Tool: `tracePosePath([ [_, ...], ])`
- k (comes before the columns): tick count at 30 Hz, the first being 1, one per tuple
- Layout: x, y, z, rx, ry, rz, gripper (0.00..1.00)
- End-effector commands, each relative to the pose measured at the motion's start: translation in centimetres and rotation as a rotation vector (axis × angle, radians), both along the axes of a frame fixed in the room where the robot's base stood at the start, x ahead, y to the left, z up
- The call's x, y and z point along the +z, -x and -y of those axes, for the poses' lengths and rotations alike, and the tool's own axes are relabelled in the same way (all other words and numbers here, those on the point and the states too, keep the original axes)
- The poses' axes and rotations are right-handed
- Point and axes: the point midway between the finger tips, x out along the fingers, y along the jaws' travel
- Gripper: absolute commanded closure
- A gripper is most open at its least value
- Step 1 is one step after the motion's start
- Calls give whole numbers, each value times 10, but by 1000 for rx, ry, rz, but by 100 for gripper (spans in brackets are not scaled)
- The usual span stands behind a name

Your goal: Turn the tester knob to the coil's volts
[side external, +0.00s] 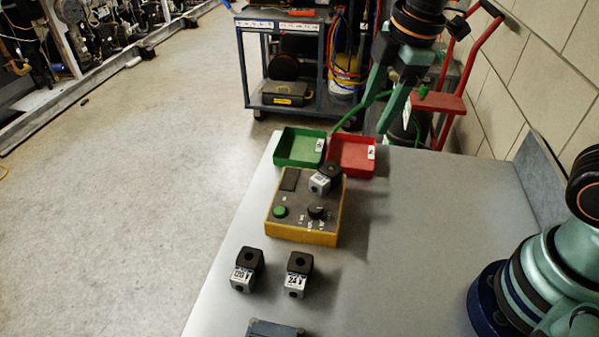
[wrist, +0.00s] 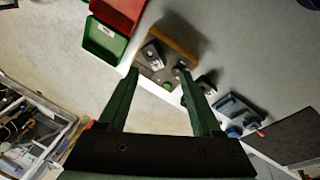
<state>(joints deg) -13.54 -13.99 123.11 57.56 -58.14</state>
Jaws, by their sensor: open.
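The tester (side external: 272,230) is a yellow box with a grey top on the bench. Its black knob (side external: 317,212) sits near the front right of the top, beside a green button (side external: 280,212). The dial markings are too small to read. A coil (side external: 320,183) with a black and silver body sits on the tester's back right; its label is unreadable. My gripper (side external: 379,119) is open and empty, raised above and behind the tester, apart from the knob. In the wrist view the tester (wrist: 176,46) shows beyond and between my open fingers (wrist: 159,74).
Two more coils stand in front of the tester, one (side external: 243,278) at left and one marked 24 V (side external: 297,281) at right. A green bin (side external: 300,147) and a red bin (side external: 352,153) are behind it. A blue-grey object (side external: 275,328) lies at the front. The bench right of the tester is clear.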

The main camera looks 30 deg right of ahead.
Motion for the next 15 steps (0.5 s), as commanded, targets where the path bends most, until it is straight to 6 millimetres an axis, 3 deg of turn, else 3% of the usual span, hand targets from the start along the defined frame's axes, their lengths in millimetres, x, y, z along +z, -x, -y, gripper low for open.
tracePosePath([
  [9,-41,-21,-73,877,153,-142,34],
  [15,-61,-23,-99,1214,182,-186,34],
])
